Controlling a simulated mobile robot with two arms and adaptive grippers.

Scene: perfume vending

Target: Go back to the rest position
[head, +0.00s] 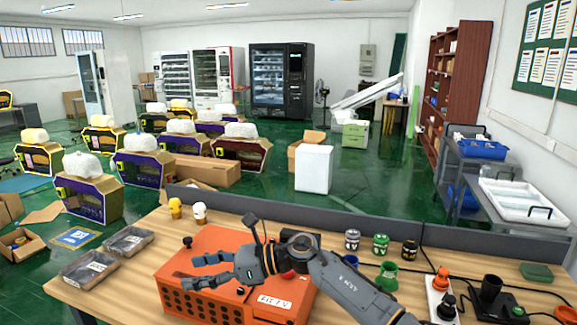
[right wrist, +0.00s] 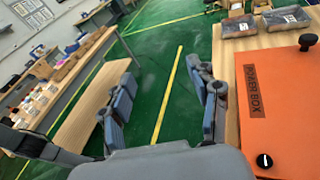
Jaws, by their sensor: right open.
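My right gripper (head: 192,271) reaches in from the lower right in the head view, above the orange power box on the table. Its fingers point left and are spread apart, with nothing between them. In the right wrist view the open fingers (right wrist: 164,84) frame only the green floor and a yellow line. The orange power box (head: 213,240) has black round holes along its front and a label. It also shows at the right of the right wrist view (right wrist: 283,85). My left gripper is not in view.
The wooden table (head: 120,288) holds two clear-lidded trays (head: 129,241) at left. Small jars (head: 380,243), a green cup (head: 387,276) and black and orange plugs (head: 441,280) with cables stand right of my arm. A grey partition (head: 300,213) runs along the table's back.

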